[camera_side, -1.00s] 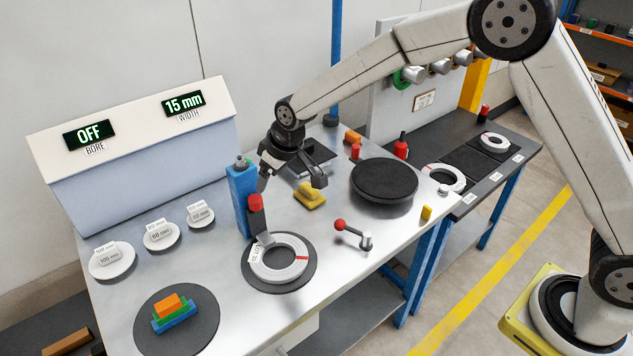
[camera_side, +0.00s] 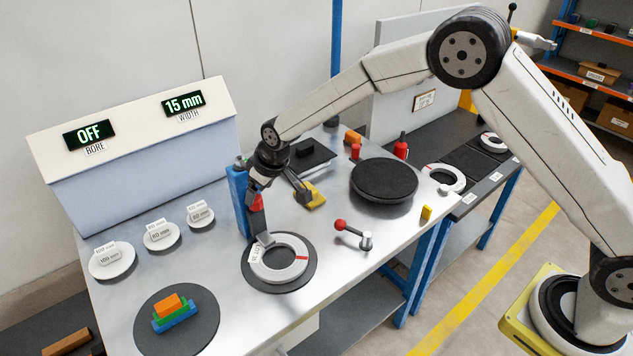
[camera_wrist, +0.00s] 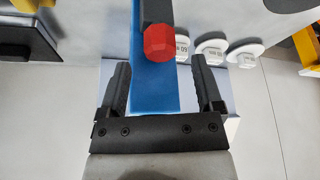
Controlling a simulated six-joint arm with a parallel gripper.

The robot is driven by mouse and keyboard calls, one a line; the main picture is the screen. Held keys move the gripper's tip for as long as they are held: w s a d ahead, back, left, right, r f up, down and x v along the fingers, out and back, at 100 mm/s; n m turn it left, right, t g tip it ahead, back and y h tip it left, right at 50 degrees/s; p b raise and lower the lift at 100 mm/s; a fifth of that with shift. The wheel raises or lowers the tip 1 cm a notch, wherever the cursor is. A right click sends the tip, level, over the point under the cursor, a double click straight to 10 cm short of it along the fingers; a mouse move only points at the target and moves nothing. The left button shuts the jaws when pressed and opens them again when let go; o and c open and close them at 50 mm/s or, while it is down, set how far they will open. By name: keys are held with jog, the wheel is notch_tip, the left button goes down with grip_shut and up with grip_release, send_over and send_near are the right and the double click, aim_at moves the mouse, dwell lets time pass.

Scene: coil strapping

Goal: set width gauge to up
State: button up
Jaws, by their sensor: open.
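The width gauge is a blue post (camera_side: 238,195) with a dark arm (camera_side: 257,222) topped by a red knob (camera_side: 257,202). The arm's lower end is down at the white ring coil (camera_side: 281,262); I cannot tell whether it touches. My gripper (camera_side: 281,190) is open and empty, close to the red knob and partly covering it. In the wrist view, the open fingers (camera_wrist: 162,75) straddle the blue post (camera_wrist: 152,92), with the red knob (camera_wrist: 159,43) just ahead between them. The display (camera_side: 184,103) reads 15 mm WIDTH.
The BORE display (camera_side: 89,134) reads OFF. A red-knobbed lever (camera_side: 352,233) stands right of the coil. Labelled white discs (camera_side: 161,236) lie to the left, and stacked coloured blocks (camera_side: 171,312) stand at the front left.

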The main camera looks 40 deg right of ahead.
aim_at(257, 198)
jog(key=shift+x, duration=1.55)
grip_shut()
